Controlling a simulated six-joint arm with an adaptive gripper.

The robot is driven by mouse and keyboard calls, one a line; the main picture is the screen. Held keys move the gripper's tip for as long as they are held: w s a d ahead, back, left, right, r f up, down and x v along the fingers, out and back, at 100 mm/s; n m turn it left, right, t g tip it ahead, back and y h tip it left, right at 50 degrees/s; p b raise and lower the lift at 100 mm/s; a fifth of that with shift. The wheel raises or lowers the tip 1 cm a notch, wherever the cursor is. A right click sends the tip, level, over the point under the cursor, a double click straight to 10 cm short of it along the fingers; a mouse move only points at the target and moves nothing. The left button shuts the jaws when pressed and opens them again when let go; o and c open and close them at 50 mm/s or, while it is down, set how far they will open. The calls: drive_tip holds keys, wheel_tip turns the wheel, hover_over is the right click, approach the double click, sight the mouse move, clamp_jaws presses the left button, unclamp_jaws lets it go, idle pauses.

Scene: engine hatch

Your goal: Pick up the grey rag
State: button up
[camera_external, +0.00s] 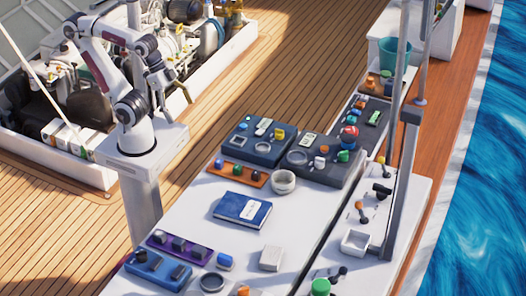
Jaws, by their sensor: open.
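My gripper (178,92) is open and points down over the near right edge of the engine hatch (232,50), in front of the machinery. It is small in this view and I see nothing held between its fingers. I cannot pick out a grey rag for certain. A small pale grey square thing (271,258) lies on the white table (215,255), well away from my gripper; I cannot tell whether it is cloth. Parts of the hatch's inside are hidden behind my arm.
The white table also bears a blue book (242,209), a grey round bowl (283,182), blue trays (257,145) and a purple tray (180,246) of small parts. A grey post (400,180) rises at the right. Wooden deck (300,60) lies clear between hatch and table.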

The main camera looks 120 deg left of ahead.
drive_tip(key=shift+w, duration=0.1)
drive_tip(key=w+d+r+n+t+h, duration=0.2)
drive_tip(key=w+d+r+n, duration=0.15)
drive_tip(key=w+d, duration=0.5)
drive_tip(key=w+d+r+n+t+h, duration=0.1)
drive_tip(key=w+d+r+n+h, duration=0.3)
drive_tip(key=w, duration=0.8)
drive_tip(key=n+t+y, duration=0.5)
drive_tip(key=n+y, duration=0.1)
drive_tip(key=n, duration=2)
hover_over(269, 255)
drive_tip(key=s, duration=0.4)
wheel_tip(269, 255, down, 18)
drive_tip(key=f+n+y, duration=0.1)
drive_tip(key=f, duration=0.1)
drive_tip(key=f+n, duration=0.2)
drive_tip(key=f, duration=0.1)
drive_tip(key=s+d+f+n+y, duration=0.1)
drive_tip(key=f, duration=0.1)
drive_tip(key=shift+s+f+n+y, duration=0.1)
drive_tip(key=shift+f+n+y, duration=0.2)
drive_tip(key=shift+f+n, duration=0.05)
drive_tip(key=shift+x, duration=1.3)
